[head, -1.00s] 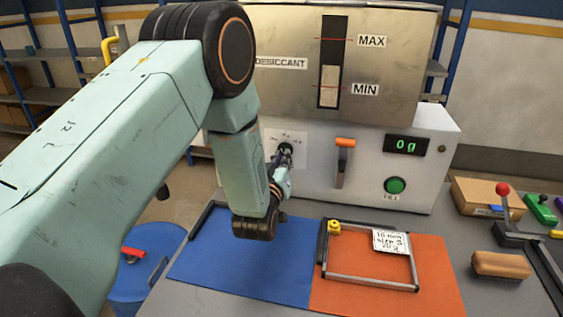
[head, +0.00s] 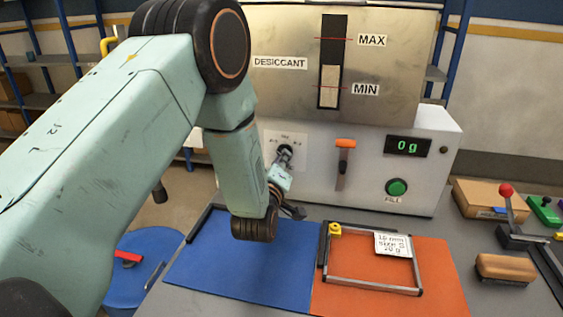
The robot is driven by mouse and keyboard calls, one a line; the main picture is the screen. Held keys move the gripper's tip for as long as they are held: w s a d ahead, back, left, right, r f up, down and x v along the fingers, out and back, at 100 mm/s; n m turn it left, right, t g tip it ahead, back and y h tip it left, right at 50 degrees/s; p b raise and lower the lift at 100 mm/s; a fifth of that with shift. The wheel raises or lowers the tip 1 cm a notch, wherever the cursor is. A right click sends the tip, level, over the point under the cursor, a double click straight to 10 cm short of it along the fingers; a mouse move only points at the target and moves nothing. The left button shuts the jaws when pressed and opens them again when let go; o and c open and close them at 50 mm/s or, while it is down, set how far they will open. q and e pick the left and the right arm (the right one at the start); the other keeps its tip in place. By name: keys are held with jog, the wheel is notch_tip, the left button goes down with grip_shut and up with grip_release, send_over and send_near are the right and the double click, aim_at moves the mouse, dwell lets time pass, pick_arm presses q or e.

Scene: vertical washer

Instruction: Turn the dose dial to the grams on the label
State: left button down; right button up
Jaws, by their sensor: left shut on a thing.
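The dose dial (head: 286,150) sits on a white scale plate on the front of the white dispenser (head: 318,185). My left gripper (head: 285,155) reaches it from below and is shut on it; the fingers hide most of the dial, so I cannot read its setting. The label (head: 393,245) is a white card at the back right of a metal frame (head: 372,285); its last line seems to read 20 g. The green display (head: 407,146) shows 0 g. My right gripper is out of view.
An orange-handled lever (head: 345,145) and a green FILL button (head: 396,187) are right of the dial. Below lie a blue mat (head: 240,270) and an orange mat (head: 445,280). A red-knobbed lever (head: 506,190) and a wooden-topped block (head: 505,267) stand at right.

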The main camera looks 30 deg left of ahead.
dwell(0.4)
pick_arm(q)
jog(key=c, duration=1.4)
grip_release()
jog(key=shift+s, duration=0.1)
jog(key=v, duration=1.2)
jog(key=shift+d, duration=0.1)
